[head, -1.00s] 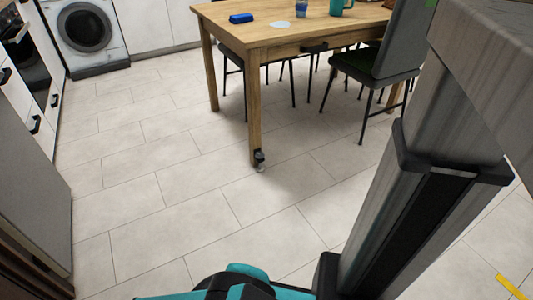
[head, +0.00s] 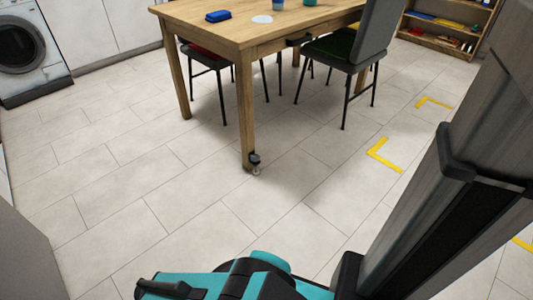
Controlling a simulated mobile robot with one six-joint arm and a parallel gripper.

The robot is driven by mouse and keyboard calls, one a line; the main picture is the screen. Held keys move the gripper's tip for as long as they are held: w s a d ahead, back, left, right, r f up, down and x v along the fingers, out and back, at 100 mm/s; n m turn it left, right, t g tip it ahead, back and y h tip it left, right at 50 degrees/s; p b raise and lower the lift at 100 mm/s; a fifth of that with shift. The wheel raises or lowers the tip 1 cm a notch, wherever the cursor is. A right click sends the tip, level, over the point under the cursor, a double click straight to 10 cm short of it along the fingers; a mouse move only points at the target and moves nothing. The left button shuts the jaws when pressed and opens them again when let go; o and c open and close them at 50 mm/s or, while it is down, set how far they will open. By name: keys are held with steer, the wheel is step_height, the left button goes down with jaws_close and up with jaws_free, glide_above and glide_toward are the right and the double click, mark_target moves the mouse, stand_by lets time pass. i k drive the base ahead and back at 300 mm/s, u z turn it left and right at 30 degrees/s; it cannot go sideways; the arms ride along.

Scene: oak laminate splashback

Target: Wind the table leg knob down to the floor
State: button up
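A wooden table (head: 270,30) stands at the upper middle of the head view. Its near leg (head: 246,110) comes down to the tiled floor. A small black knob (head: 254,158) sits at the foot of that leg, with a small pale round foot (head: 256,171) below it at floor level. Whether the foot touches the floor is too small to tell. Teal and black parts of my arm show at the bottom of the view, well apart from the knob. My gripper's fingers cannot be made out.
A dark chair (head: 357,50) stands at the table's right side. A washing machine (head: 25,45) is at the upper left and a shelf (head: 445,25) at the upper right. Yellow corner marks (head: 385,155) lie on the floor. The tiles before the leg are clear.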

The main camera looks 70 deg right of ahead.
mark_target(254, 158)
steer(key=z, duration=0.75)
steer(key=i, duration=0.9)
steer(key=z, duration=0.5)
